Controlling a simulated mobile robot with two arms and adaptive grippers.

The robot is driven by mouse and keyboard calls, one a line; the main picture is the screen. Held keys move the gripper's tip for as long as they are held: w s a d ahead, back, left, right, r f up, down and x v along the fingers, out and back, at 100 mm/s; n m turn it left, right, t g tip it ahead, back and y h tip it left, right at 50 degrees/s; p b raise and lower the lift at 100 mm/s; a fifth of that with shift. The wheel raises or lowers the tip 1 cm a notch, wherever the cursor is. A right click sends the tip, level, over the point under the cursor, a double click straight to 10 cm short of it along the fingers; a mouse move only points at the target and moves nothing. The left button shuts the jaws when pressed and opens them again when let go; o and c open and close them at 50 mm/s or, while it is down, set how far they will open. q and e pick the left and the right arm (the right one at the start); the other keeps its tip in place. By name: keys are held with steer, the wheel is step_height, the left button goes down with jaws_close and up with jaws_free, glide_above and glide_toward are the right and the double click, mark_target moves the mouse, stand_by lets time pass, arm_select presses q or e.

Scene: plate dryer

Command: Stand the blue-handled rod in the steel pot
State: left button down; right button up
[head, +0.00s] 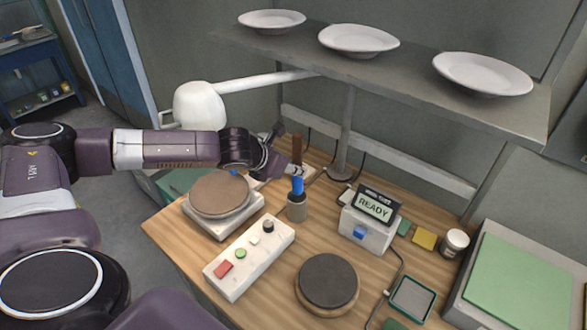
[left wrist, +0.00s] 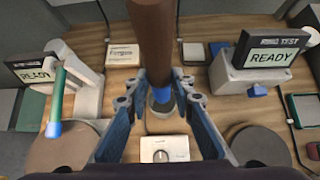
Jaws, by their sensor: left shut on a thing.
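My left gripper (head: 293,170) is shut on the blue-handled rod, which is upright. The rod's brown part (head: 297,146) rises above the jaws in the head view, and a bright blue part (head: 297,186) shows below them. In the left wrist view the brown shaft (left wrist: 152,40) stands between the fingers (left wrist: 162,88). The small grey steel pot (head: 297,208) stands on the table right under the rod. It also shows in the left wrist view (left wrist: 161,106), partly hidden. The blue part meets the pot's mouth; I cannot tell how deep it goes. My right gripper is out of view.
A control box (head: 250,257) with buttons and a plate-topped scale (head: 221,195) are left of the pot. A dark round disc (head: 327,282) lies in front. A READY display unit (head: 369,225) stands to the right. A shelf with plates (head: 358,40) hangs above.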

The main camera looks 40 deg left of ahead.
mark_target(294, 186)
arm_select(q)
steer(key=shift+f+b, duration=0.95)
steer(key=shift+f, duration=2.45)
steer(key=c, duration=1.6)
jaws_free()
steer(key=v, duration=1.2)
